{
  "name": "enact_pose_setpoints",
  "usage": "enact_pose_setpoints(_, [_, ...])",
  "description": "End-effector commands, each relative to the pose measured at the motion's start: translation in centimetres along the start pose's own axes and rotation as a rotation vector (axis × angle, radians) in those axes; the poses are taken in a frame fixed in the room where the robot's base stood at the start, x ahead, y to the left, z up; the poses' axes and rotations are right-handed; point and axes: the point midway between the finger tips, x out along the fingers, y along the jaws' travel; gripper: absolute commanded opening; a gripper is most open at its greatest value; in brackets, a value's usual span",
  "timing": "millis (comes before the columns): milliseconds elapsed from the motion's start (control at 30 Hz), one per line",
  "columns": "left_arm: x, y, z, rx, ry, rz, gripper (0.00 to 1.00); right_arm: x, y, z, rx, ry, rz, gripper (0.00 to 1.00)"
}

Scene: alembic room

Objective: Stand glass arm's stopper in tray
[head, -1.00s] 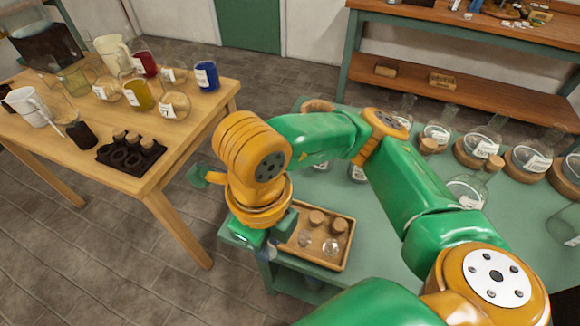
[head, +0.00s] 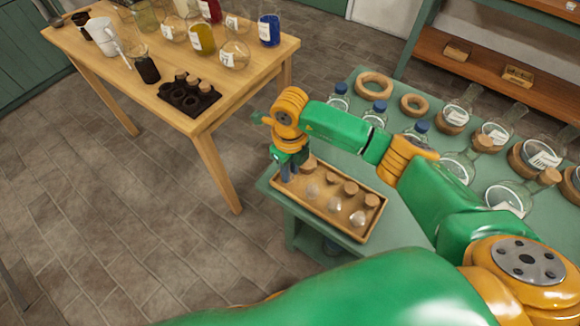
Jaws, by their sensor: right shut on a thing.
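The wooden tray (head: 352,238) lies at the near left corner of the green table. Stoppers with cork tops and clear glass ends are in it, among them one cork (head: 371,200) near the right end and another (head: 351,188) beside it. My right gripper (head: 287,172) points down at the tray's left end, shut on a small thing. That thing is mostly hidden by the fingers; it seems to be a stopper, but I cannot tell whether it touches the tray floor. A cork (head: 309,165) shows just right of the fingers. My left gripper is out of view.
Blue-capped bottles (head: 376,113), cork rings (head: 374,84) and round flasks (head: 508,197) stand on the green table behind and right of the tray. A wooden table (head: 235,85) with jars and a dark holder (head: 188,96) stands at the left, with open floor between.

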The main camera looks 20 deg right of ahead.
Motion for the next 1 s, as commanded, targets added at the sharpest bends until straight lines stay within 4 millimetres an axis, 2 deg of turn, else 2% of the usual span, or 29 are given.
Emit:
enact_pose_setpoints(200, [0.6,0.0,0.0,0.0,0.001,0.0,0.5,0.5,0.0,0.0,0.001,0.0,0.0,0.0])
enact_pose_setpoints(233, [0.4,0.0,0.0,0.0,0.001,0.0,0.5,0.4,0.0,0.0,0.001,0.0,0.0,0.33])
enact_pose_setpoints(267, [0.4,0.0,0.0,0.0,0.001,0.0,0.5,0.3,0.0,0.0,0.001,0.0,0.0,0.37])
enact_pose_setpoints(533, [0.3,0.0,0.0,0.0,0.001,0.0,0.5,0.2,0.0,0.0,0.001,0.0,0.0,0.37])
enact_pose_setpoints(600, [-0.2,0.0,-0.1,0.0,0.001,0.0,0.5,-0.3,0.0,0.0,0.001,-0.001,0.001,0.37])
enact_pose_setpoints(667, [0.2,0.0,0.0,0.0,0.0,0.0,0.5,-0.7,0.0,0.1,0.001,-0.004,0.0,0.37])
enact_pose_setpoints(767, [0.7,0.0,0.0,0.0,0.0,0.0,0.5,-2.7,0.0,0.1,-0.001,-0.006,-0.002,0.37])
enact_pose_setpoints(1000, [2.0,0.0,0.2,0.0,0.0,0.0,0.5,-9.0,0.0,0.1,0.001,-0.007,-0.001,0.37])
